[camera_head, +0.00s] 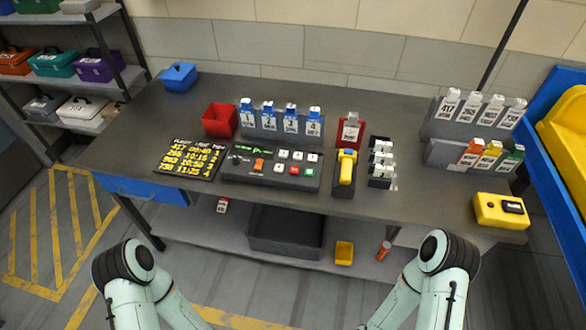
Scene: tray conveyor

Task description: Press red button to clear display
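A dark control panel (270,182) lies on the grey table in the middle. A small red button (294,170) sits in its lower row, left of a green button (308,172). White keys (298,156) lie above them, and an orange switch (259,165) is to the left. A black board (188,160) with yellow text lines lies left of the panel; its first line is a header and several rows of numbers follow. A small dark strip on the panel is too small to read. Both my arms show only as pale links at the bottom; neither gripper is in view.
A red bin (220,121) and numbered tag holders (280,122) stand behind the panel. A yellow-handled scanner (346,168) stands to its right. A yellow device (501,210) is at the table's right end. A grey crate (285,232) sits on the lower shelf.

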